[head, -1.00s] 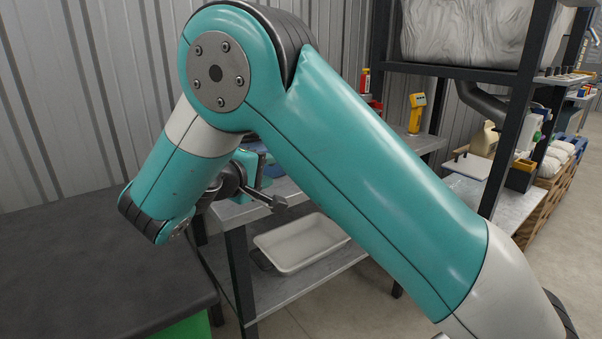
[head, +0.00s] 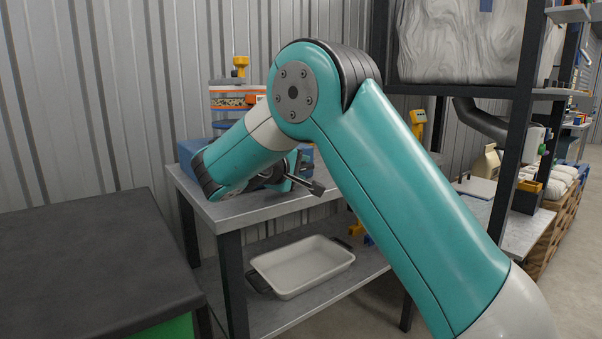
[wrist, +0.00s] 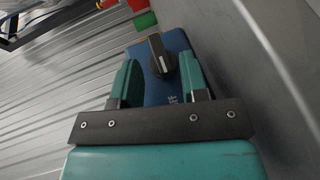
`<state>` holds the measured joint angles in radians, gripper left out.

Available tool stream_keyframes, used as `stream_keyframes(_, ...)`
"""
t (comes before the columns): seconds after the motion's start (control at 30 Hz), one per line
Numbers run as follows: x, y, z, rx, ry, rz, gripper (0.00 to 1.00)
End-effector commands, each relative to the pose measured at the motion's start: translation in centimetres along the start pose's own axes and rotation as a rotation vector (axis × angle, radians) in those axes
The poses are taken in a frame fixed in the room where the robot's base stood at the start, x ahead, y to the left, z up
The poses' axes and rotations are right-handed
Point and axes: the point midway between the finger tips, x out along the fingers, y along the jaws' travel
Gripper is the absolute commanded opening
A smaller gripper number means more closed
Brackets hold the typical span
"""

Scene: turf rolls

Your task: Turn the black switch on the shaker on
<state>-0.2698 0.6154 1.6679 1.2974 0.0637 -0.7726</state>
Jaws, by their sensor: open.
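The shaker stands on the grey metal bench at the back. Its blue base (head: 197,152) and its stack of round sieves (head: 238,98) show in the head view, partly behind my arm. In the wrist view, the black switch (wrist: 159,52) is a knob with a pale mark on the shaker's blue housing (wrist: 178,42). My gripper (wrist: 159,68) is open, with one teal finger on each side of the knob's line. The knob appears between or just beyond the fingertips; contact cannot be told.
The metal bench (head: 225,212) has a lower shelf with a white tray (head: 303,266). A dark-topped table (head: 90,265) stands at the front left. A black shelf post (head: 515,130) rises on the right. A corrugated wall is close behind the shaker.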

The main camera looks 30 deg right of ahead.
Motion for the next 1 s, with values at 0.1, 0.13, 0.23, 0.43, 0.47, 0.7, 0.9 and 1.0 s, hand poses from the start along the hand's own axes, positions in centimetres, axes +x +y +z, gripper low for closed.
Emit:
stream_keyframes(0.1, 1.05, -0.08, 0.03, 0.0, -0.001, 0.0, 0.4)
stream_keyframes(0.13, 1.19, -0.07, 0.04, 0.0, -0.001, 0.0, 0.4)
stream_keyframes(0.23, 1.41, -0.05, 0.02, -0.001, 0.0, 0.0, 0.4)
stream_keyframes(0.43, 1.4, -0.04, 0.0, -0.001, 0.001, 0.0, 0.4)
stream_keyframes(0.47, 1.39, -0.05, 0.0, -0.001, 0.001, 0.0, 0.38)
stream_keyframes(0.7, 1.36, -0.05, -0.02, -0.001, 0.001, -0.001, 0.11)
stream_keyframes(0.9, 1.34, -0.07, -0.02, 0.0, 0.001, -0.002, 0.11)
stream_keyframes(1.0, 1.33, -0.07, -0.03, 0.0, 0.001, -0.002, 0.11)
